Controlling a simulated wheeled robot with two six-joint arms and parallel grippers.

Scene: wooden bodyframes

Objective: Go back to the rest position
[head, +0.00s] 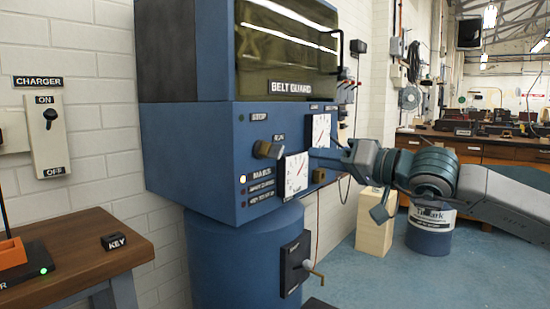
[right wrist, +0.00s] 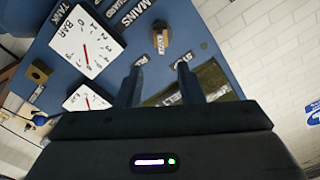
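My right gripper (head: 318,154) reaches in from the right in the head view, in front of the blue machine (head: 190,160). In the right wrist view its two fingers (right wrist: 161,78) stand apart with nothing between them, so it is open and empty. The machine's blue panel lies behind the fingers there. The brass-coloured selector knob (head: 268,150), by the STOP and RUN labels, is left of the gripper; it also shows beyond the fingers in the right wrist view (right wrist: 160,38). I cannot tell the exact gap to the panel. My left gripper is not in view.
White gauges (head: 296,175) sit on the panel near my gripper. A wooden table (head: 75,255) with a KEY block (head: 113,241) is at the lower left. A CHARGER switch (head: 47,130) is on the wall. A wooden block (head: 375,222) and blue drum (head: 430,232) stand on the right.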

